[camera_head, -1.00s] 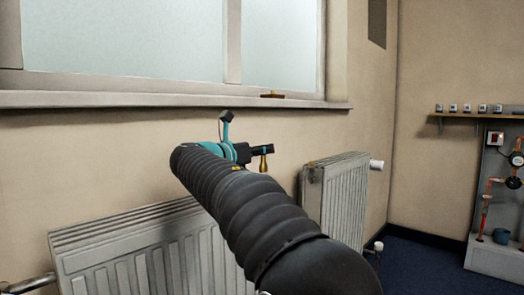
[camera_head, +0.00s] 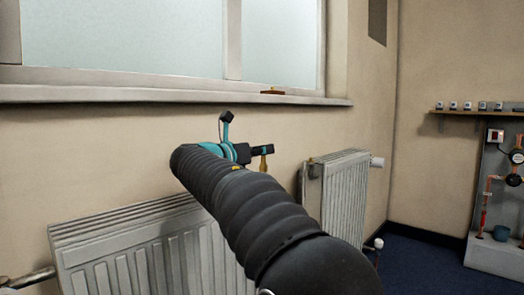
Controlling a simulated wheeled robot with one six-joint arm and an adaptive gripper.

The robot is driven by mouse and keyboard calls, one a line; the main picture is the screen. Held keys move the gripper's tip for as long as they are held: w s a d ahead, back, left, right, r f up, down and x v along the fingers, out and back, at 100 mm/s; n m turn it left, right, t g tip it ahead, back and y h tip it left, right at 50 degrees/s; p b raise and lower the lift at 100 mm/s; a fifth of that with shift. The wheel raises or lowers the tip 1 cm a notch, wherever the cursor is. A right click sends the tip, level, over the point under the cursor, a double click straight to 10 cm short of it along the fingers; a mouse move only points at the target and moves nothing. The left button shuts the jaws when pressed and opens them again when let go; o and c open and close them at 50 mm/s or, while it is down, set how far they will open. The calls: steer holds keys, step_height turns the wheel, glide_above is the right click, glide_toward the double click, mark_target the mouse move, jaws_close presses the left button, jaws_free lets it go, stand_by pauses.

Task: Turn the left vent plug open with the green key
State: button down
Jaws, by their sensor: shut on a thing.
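My gripper (camera_head: 264,150) shows beyond the end of my dark ribbed arm, in front of the wall between two radiators. It is shut on a small brass-coloured tool (camera_head: 263,164), which hangs down below the jaws. I take this for the key, but no green shows on it. The near radiator (camera_head: 155,250) is at the lower left, partly behind my arm. The far radiator (camera_head: 345,200) is to the right of the gripper, apart from the tool. A small dark fitting (camera_head: 312,167) shows at its upper left corner. I cannot make out a left vent plug clearly.
A window sill (camera_head: 170,94) with a small brown item (camera_head: 272,92) runs above the gripper. A shelf (camera_head: 475,110) and a pipe panel (camera_head: 490,200) stand far right. Blue floor is clear between.

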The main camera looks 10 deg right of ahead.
steer(key=shift+f, duration=0.2)
steer(key=shift+s+d+f+n+t+y+b, duration=0.1)
steer(key=shift+n+t+y+b, duration=0.4)
steer(key=shift+t, duration=0.1)
steer(key=shift+n+t+y, duration=0.6)
steer(key=shift+t+y, duration=0.1)
steer(key=shift+b, duration=0.3)
